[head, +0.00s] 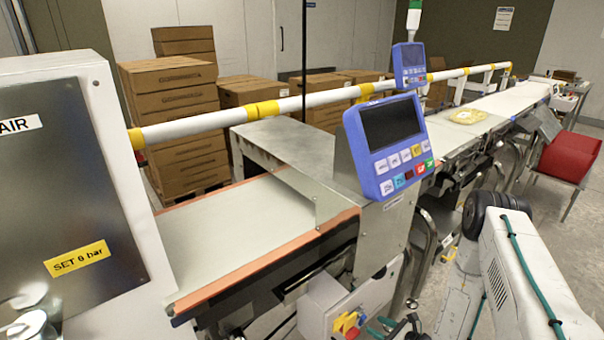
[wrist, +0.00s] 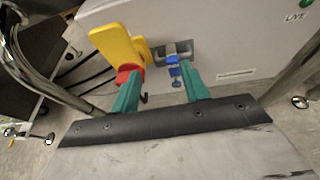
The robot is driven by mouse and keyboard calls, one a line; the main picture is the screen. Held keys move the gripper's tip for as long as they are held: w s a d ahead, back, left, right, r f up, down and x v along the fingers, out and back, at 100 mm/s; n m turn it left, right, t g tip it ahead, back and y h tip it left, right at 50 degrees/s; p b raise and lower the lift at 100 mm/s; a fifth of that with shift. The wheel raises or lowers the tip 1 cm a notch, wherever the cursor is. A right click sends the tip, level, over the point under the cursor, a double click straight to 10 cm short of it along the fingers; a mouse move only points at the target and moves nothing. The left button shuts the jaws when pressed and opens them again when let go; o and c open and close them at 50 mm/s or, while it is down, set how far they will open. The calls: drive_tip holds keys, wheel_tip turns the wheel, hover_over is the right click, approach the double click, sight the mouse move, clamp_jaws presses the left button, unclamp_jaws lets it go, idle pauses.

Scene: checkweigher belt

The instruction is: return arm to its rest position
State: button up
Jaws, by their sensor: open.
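My gripper (wrist: 160,88) shows in the wrist view with two green fingers spread apart and nothing held between them. Ahead of it, on a pale cabinet face (wrist: 215,40), are a yellow handle (wrist: 112,45) with a red base (wrist: 130,73) and a small metal latch with a blue part (wrist: 174,70). The left fingertip appears close to the red base; whether they touch I cannot tell. In the head view my arm reaches in from the lower right, and my gripper (head: 388,328) is partly visible at the bottom edge, near the yellow and red handle (head: 348,323).
The checkweigher belt (head: 225,225) runs from the left to the far right. A blue control panel (head: 388,140) stands above it. A yellow and white rail (head: 300,102) spans behind. A grey cabinet (head: 60,190) stands left, a red bin (head: 570,157) right. Cables (wrist: 40,70) hang left of my gripper.

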drive_tip(key=s+a+r+n+g+y, duration=0.1)
drive_tip(key=s+a+r+n+g, duration=0.3)
drive_tip(key=r, duration=0.6)
drive_tip(key=s+a+r+n+g+y, duration=0.1)
drive_tip(key=s+r+n+g+y, duration=0.15)
drive_tip(key=r+n+g, duration=0.4)
drive_tip(key=s+a+r+n+g+y, duration=0.1)
drive_tip(key=s+a+r+n+g, duration=0.3)
drive_tip(key=r, duration=0.8)
drive_tip(key=s+d+r+n+t+h, duration=0.1)
drive_tip(key=s+r+n+h, duration=0.3)
drive_tip(key=r, duration=0.5)
drive_tip(key=s+d+r+n+t+h, duration=0.2)
drive_tip(key=s+d+r+n+h, duration=0.2)
drive_tip(key=s+r, duration=0.5)
drive_tip(key=s+d+r+n+t+h, duration=0.2)
drive_tip(key=s+r+n+h, duration=0.3)
drive_tip(key=r, duration=0.5)
drive_tip(key=shift+s+d+n, duration=0.3)
drive_tip(key=shift+s+n, duration=0.15)
drive_tip(key=shift+s, duration=0.3)
